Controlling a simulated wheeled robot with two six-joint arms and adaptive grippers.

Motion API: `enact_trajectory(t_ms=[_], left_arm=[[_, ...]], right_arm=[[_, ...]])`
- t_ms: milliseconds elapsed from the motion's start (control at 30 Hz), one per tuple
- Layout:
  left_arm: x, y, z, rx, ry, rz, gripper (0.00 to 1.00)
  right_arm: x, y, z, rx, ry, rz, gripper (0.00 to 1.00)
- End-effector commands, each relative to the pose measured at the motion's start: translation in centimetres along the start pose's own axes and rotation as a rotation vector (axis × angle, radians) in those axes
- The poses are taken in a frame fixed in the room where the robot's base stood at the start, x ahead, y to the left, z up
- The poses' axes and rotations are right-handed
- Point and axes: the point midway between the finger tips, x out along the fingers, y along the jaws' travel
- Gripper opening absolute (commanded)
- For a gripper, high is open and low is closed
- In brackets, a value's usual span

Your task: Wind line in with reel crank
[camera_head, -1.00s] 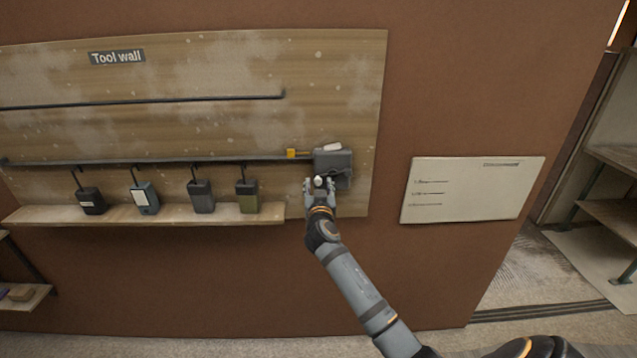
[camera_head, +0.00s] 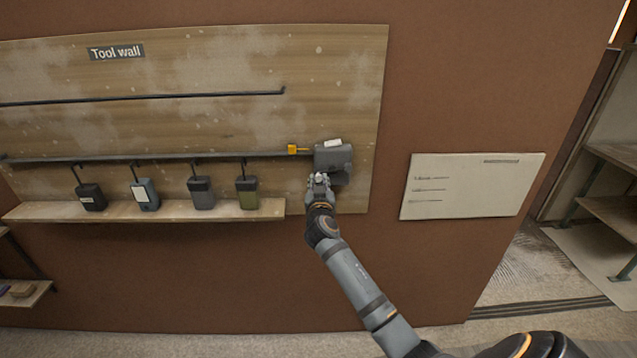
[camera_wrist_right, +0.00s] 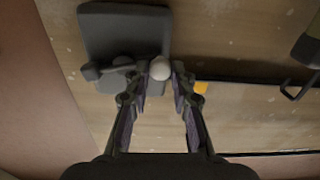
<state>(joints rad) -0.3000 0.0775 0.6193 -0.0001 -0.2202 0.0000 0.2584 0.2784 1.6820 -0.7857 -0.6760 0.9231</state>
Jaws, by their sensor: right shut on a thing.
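The grey reel (camera_head: 333,158) is mounted at the right end of the tool wall board, and its housing also shows in the right wrist view (camera_wrist_right: 125,32). A yellow line end (camera_head: 293,149) sticks out at the reel's left side. The crank arm (camera_wrist_right: 112,68) ends in a pale round knob (camera_wrist_right: 160,68). My right gripper (camera_head: 319,180) is at the reel's lower front, its fingers shut around the knob; in the right wrist view its fingertips (camera_wrist_right: 162,72) sit on either side of the knob. The left gripper is not in view.
Several hanging devices (camera_head: 202,192) hang from the lower rail above a narrow wooden shelf (camera_head: 150,213) on the left. A white notice board (camera_head: 472,187) is on the brown wall to the right. A doorway with shelves (camera_head: 610,210) is at far right.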

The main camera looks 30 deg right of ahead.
Motion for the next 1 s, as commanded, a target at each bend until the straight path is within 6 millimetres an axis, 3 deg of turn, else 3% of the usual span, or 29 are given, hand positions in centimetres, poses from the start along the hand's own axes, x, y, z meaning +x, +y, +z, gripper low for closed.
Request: enact_trajectory(t_ms=[500,1000], left_arm=[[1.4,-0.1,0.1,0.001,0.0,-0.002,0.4],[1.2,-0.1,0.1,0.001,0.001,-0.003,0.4]], right_arm=[[0.0,0.7,2.0,-0.402,-0.002,0.0,0.0],[0.0,2.0,3.3,-0.822,-0.002,-0.001,0.0]])
